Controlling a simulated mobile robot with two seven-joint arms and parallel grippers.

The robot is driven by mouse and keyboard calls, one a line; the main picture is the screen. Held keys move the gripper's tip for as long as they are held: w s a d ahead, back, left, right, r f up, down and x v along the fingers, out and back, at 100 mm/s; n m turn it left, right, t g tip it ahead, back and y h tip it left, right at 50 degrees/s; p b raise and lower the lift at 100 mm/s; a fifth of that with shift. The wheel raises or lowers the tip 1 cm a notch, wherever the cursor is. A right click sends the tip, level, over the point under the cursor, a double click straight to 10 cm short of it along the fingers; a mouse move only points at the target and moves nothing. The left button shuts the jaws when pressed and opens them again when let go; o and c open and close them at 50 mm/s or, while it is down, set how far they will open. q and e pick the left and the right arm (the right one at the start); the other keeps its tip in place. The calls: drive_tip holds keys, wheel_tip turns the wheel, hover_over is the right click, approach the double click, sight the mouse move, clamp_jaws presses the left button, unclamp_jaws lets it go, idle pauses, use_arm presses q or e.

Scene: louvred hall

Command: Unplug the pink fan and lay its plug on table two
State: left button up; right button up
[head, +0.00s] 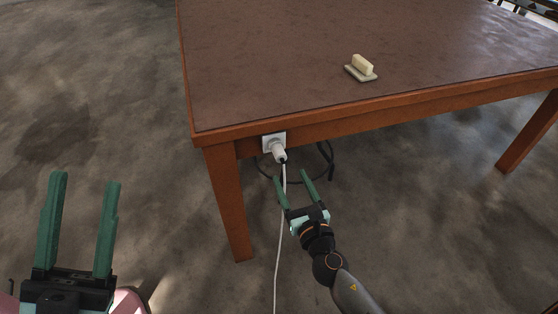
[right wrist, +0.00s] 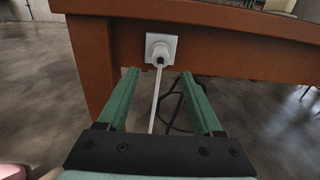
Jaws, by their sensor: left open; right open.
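A white plug (head: 279,153) sits in a white wall-type socket (head: 268,142) on the front apron of a brown table (head: 290,60). A white cord (head: 280,230) hangs from the plug towards the floor. My right gripper (head: 291,174) is open and empty, just below and in front of the plug. In the right wrist view the plug (right wrist: 160,58) shows beyond and between the open fingers, apart from them. My left gripper (head: 88,180) is open and empty over the floor at the left. The pink fan itself is not seen.
A dark cable (head: 328,160) loops below the apron behind the socket. The table's front left leg (head: 228,200) stands left of my right gripper. Most of the tabletop in view is clear.

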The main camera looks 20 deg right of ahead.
sight(282, 159)
drive_tip(key=w, duration=0.9)
drive_tip(key=shift+w+a, duration=0.1)
drive_tip(key=shift+w, duration=0.3)
clamp_jaws()
idle(0.5)
idle(0.9)
